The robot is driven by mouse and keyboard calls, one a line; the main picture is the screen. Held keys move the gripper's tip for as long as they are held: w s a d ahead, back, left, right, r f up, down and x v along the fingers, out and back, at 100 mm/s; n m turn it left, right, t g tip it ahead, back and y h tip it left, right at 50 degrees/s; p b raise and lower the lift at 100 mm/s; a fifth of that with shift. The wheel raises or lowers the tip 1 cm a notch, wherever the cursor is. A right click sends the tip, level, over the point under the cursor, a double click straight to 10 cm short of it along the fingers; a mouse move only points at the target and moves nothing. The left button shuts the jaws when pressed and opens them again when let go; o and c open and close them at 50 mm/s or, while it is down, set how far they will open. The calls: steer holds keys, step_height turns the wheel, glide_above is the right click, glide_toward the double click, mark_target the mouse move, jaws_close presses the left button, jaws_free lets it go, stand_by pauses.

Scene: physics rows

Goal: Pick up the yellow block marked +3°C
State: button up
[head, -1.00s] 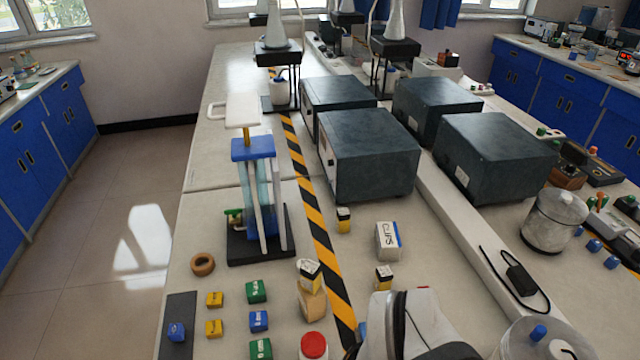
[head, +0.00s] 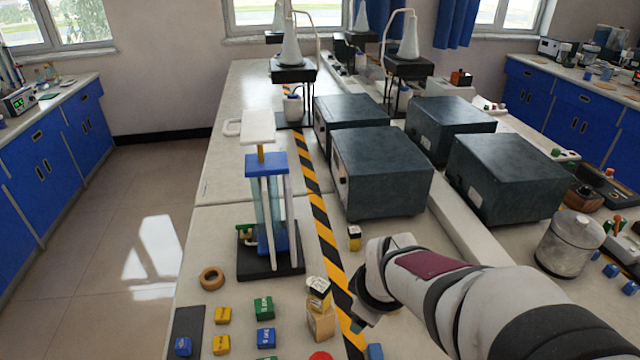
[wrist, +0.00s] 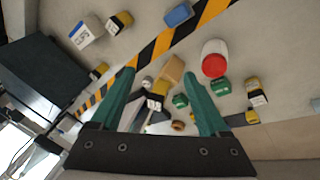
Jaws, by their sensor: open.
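Two small yellow blocks lie on the bench at lower left in the head view, a far one (head: 222,314) and a near one (head: 221,344). Their markings are too small to read, so I cannot tell which says +3°C. In the wrist view a yellow block (wrist: 252,117) shows at right, just outside the right finger. My gripper (wrist: 163,76) is open and empty, with two teal fingers spread above the bench. In the head view my gripper is right of the yellow blocks, beyond the striped tape, and its fingers are mostly hidden.
Green (head: 263,307) and blue (head: 265,338) blocks sit beside the yellow ones. A wooden block (head: 321,324) with a yellow-black box (head: 318,291) on top stands between them and my gripper. A red-lidded jar (wrist: 214,60) is close by. A blue-topped apparatus (head: 266,166) stands behind.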

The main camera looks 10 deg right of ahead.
steer(key=w+d+f+n+t, duration=0.2)
steer(key=w+d+f+n, duration=0.1)
steer(key=w+n, duration=0.45)
steer(key=w+d+f+n+t, duration=0.2)
steer(key=w+d+f+n, duration=0.1)
steer(key=w+n, duration=0.5)
steer(key=n+t, duration=0.4)
steer(key=n, duration=0.7)
glide_toward(355, 231)
steer(key=shift+n+y, duration=0.45)
steer(key=shift+y, duration=0.05)
steer(key=x, duration=1)
steer(key=shift+w+d+f, duration=0.15)
steer(key=shift+w+d, duration=0.15)
steer(key=shift+d, duration=0.1)
jaws_close()
